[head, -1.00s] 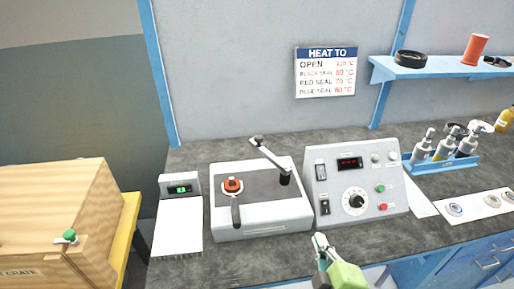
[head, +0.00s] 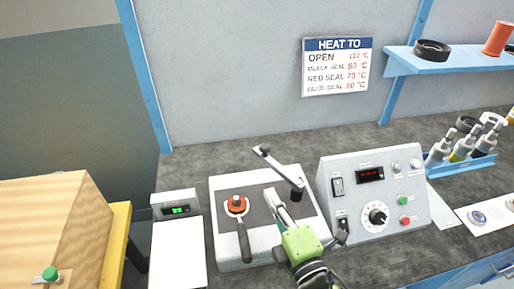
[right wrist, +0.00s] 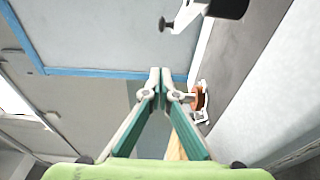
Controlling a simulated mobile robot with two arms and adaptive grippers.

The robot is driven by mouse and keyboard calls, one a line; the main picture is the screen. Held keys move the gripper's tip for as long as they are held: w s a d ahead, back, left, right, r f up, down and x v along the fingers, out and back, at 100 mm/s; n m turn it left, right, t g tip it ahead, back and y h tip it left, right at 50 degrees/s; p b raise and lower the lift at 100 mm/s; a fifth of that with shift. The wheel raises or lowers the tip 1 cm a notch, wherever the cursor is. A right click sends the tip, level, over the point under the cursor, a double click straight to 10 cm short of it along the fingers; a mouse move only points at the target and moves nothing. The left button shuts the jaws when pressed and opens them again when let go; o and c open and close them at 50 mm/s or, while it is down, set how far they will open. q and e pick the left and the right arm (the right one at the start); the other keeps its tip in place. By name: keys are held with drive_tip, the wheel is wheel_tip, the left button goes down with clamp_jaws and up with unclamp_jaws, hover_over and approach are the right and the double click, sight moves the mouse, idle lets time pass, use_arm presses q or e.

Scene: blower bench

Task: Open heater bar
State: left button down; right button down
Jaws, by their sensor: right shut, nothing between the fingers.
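The heater bar (head: 278,168) is a grey arm on the white bench unit (head: 227,262), running from a dark post (head: 297,192) up to a dark knob at its far left end. It also shows at the top of the right wrist view (right wrist: 188,17). An orange-red ring (head: 236,206) with a dark handle (head: 244,243) sits left on the unit. My right gripper (head: 270,193) is shut and empty in front of the bar, over the unit's dark plate, apart from the bar in the right wrist view (right wrist: 160,72). My left gripper is out of view.
The control box (head: 350,190) with a dial and buttons stands close right of the unit. A small green-lit display (head: 176,210) is to the left. A wooden crate (head: 50,220) is far left. A blue rack of bottles (head: 462,170) is at the right.

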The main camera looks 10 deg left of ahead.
sight(264, 152)
drive_tip(key=shift+w+a, duration=0.25)
drive_tip(key=shift+w, duration=0.2)
drive_tip(key=p+x, duration=0.2)
drive_tip(key=x, duration=0.7)
drive_tip(key=shift+w+r, duration=0.15)
drive_tip(key=shift+w, duration=0.15)
drive_tip(key=shift+w+d+p, duration=0.15)
drive_tip(key=shift+w+d, duration=0.05)
drive_tip(key=shift+w, duration=0.3)
drive_tip(key=shift+w+d+p, duration=0.15)
drive_tip(key=shift+w+d, duration=0.05)
drive_tip(key=shift+w, duration=0.35)
drive_tip(key=shift+w+d, duration=0.15)
drive_tip(key=shift+w, duration=0.45)
drive_tip(key=shift+w+d, duration=0.35)
drive_tip(key=shift+w, duration=0.35)
